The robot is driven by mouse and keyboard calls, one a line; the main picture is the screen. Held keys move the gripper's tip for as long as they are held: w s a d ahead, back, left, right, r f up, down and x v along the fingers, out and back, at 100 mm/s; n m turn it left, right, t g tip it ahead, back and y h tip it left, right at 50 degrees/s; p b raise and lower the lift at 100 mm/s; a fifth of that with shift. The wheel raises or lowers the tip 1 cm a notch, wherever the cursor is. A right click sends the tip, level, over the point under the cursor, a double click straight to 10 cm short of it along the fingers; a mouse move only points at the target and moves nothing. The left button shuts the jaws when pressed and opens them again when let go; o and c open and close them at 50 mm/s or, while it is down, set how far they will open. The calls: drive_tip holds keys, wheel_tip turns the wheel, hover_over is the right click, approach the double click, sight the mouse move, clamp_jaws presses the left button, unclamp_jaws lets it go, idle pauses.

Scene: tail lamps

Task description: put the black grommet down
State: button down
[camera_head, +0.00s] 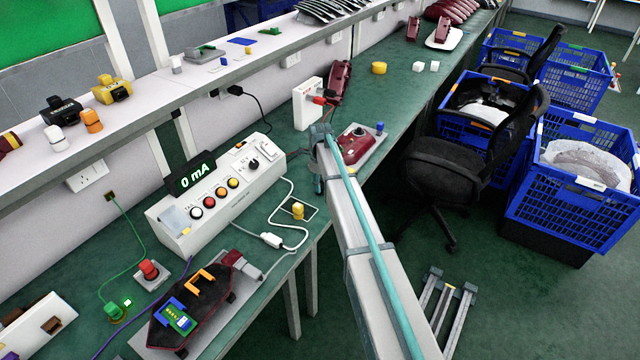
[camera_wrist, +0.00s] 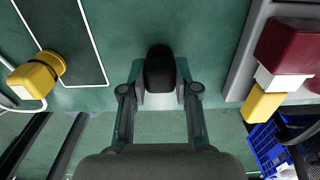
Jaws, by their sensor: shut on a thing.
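In the wrist view, my gripper (camera_wrist: 160,92) points down at the green bench top and is shut on the black grommet (camera_wrist: 159,68), which sits between the two fingertips. Whether the grommet touches the bench is unclear. In the head view, the grommet is hidden behind my arm, and the fingers barely show. A white-outlined rectangle (camera_wrist: 85,30) lies left of the gripper in the wrist view. A yellow part (camera_wrist: 35,80) stands at its edge; the same part shows in the head view (camera_head: 298,210).
Right of the gripper in the wrist view is a grey fixture (camera_wrist: 246,65) with a dark red part (camera_wrist: 290,48). In the head view, a white test box (camera_head: 215,200) with a "0 mA" display stands on the bench left of my arm. Bare bench lies around the grommet.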

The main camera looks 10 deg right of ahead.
drive_tip(key=c, duration=0.9)
unclamp_jaws()
drive_tip(key=shift+f, duration=0.15)
drive_tip(key=shift+o, duration=0.2)
wheel_tip(320, 180, up, 12)
drive_tip(key=b, duration=0.3)
drive_tip(key=shift+r, duration=0.2)
